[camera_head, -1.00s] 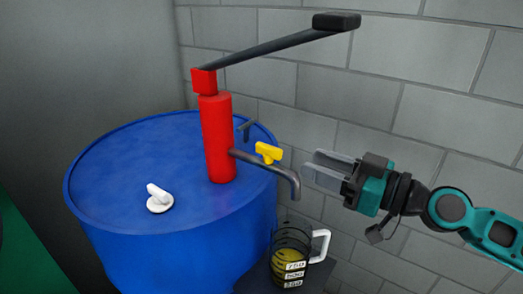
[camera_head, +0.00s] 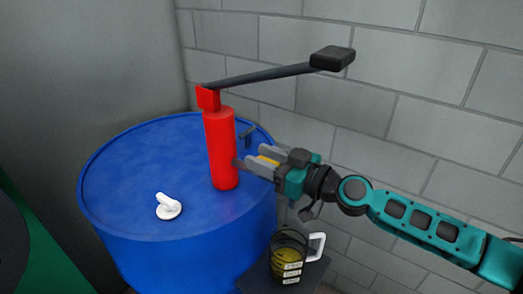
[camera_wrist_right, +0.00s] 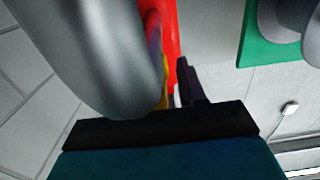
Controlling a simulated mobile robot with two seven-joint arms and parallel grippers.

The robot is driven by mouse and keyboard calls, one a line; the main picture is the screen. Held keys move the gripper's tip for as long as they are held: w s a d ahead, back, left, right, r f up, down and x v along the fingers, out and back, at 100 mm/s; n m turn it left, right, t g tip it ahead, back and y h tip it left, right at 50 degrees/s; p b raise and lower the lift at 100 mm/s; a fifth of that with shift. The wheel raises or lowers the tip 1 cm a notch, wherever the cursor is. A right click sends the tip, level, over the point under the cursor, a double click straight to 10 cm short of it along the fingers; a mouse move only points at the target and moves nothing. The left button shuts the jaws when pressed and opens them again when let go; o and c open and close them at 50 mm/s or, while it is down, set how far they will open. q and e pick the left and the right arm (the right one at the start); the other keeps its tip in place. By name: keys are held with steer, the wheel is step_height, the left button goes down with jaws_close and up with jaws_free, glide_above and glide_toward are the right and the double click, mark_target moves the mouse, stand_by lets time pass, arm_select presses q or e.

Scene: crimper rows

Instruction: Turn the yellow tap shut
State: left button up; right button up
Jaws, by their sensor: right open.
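The yellow tap (camera_head: 268,160) sits on the dark spout of the red hand pump (camera_head: 221,150). In the head view only a strip of it shows between the fingers of my right gripper (camera_head: 251,159). The gripper is open, with one finger on each side of the tap; I cannot tell whether they touch it. In the right wrist view a sliver of the yellow tap (camera_wrist_right: 164,94) shows beside a large grey rounded shape, with the red pump (camera_wrist_right: 171,35) behind. The spout is mostly hidden by the gripper. My left gripper is not in view.
The pump stands on a blue drum (camera_head: 130,190) with a white cap (camera_head: 168,206) on top. The pump's long lever (camera_head: 270,75) reaches right, above my gripper. A measuring jug (camera_head: 290,250) with yellow liquid stands below. A grey block wall (camera_head: 400,120) is behind.

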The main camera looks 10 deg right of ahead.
steer(key=shift+w+a, duration=0.25)
steer(key=shift+c, duration=0.2)
jaws_close()
